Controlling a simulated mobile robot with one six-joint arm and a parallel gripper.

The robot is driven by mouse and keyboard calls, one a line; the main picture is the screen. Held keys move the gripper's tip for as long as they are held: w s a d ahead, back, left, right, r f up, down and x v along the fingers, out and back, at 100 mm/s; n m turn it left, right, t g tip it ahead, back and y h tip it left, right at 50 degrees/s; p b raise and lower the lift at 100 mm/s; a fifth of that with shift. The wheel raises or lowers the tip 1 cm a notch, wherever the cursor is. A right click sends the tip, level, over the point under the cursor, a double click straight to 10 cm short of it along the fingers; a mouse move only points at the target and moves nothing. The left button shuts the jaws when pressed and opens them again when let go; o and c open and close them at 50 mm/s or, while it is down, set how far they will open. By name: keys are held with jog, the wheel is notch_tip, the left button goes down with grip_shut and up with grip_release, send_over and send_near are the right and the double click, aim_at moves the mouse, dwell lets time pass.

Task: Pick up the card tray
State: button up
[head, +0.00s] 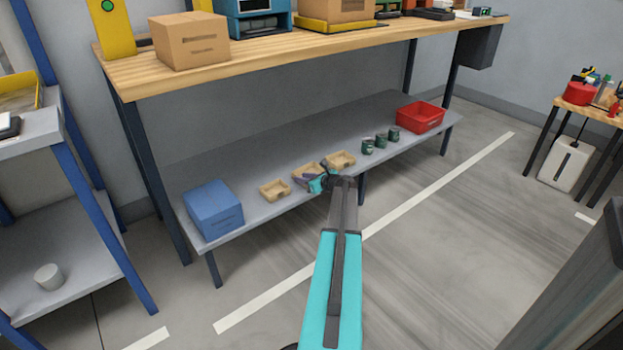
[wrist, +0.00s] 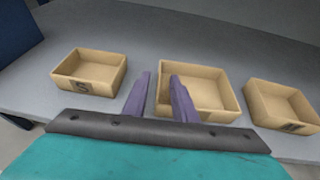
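Three small tan trays stand in a row on the grey lower shelf. The left tray (wrist: 92,72) has a dark S-like mark on its front and also shows in the head view (head: 274,191). The middle tray (wrist: 207,88) is partly hidden by my gripper (wrist: 160,82); it also shows in the head view (head: 307,168). The right tray (wrist: 281,104) has a small dark mark, and shows in the head view (head: 341,160). I cannot tell which is the card tray. My gripper is open, its fingers apart at the middle tray's left wall; contact is unclear.
A blue box (head: 213,208) stands left of the trays on the lower shelf (head: 245,165). Several dark green cans (head: 381,141) and a red bin (head: 420,117) stand to the right. The wooden tabletop (head: 270,51) hangs over the shelf. Floor in front is clear.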

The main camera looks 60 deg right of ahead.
jog(key=shift+b+x, duration=0.45)
jog(key=shift+x, duration=0.95)
grip_shut()
